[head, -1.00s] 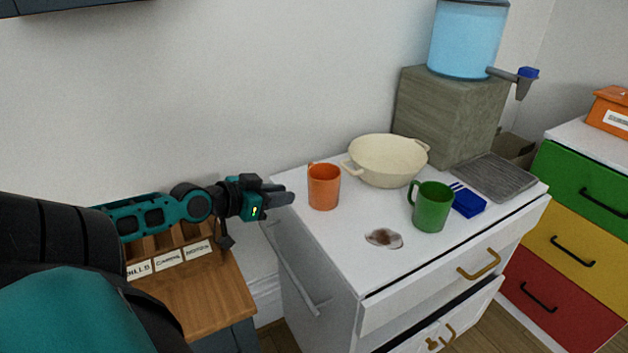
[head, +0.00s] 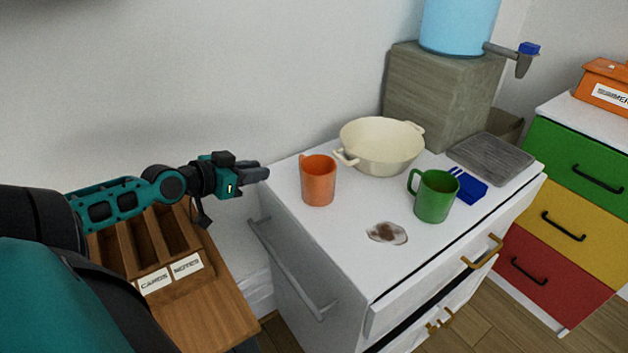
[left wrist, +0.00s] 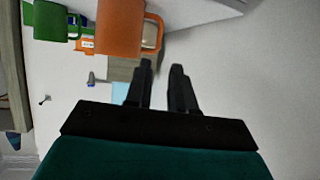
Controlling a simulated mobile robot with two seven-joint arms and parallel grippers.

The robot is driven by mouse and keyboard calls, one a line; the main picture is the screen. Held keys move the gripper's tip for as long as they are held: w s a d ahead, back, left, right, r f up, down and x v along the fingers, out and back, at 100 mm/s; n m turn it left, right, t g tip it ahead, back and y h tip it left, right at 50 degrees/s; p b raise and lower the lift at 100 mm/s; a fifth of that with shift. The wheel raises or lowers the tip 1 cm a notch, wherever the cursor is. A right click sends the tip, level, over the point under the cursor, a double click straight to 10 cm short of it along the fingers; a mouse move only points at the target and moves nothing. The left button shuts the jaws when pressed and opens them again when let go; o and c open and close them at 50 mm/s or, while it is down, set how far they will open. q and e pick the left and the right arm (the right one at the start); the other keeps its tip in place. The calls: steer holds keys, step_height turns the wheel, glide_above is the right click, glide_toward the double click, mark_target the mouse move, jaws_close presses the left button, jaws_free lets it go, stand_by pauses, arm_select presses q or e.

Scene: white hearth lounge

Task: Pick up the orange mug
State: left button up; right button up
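The orange mug (head: 319,184) stands upright on the white cabinet top (head: 330,238), near its left edge, its handle toward the back left. My left gripper (head: 262,172) is just left of the mug at the cabinet's left edge, pointing toward it and not touching it. In the left wrist view my left gripper's fingers (left wrist: 161,68) are apart with nothing between them. The orange mug (left wrist: 119,27) shows there ahead of the fingers and to their left, with its handle (left wrist: 154,33) nearest them. My right gripper is not in view.
A wooden organizer (head: 197,310) is below my left arm. A side rail (head: 290,270) runs along the cabinet.

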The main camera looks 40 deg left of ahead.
arm_select(q)
steer(key=b, duration=0.2)
glide_toward(318, 172)
steer(key=shift+w+a+f, duration=0.45)
steer(key=shift+w+a, duration=0.25)
steer(key=shift+w, duration=0.4)
steer(key=shift+w+a+f, duration=0.45)
steer(key=shift+w+a, duration=0.25)
steer(key=shift+w, duration=0.35)
steer(key=shift+w+a+f, duration=0.45)
steer(key=shift+w+a, duration=0.25)
steer(key=shift+w, duration=0.4)
jaws_close()
steer(key=shift+r, duration=0.1)
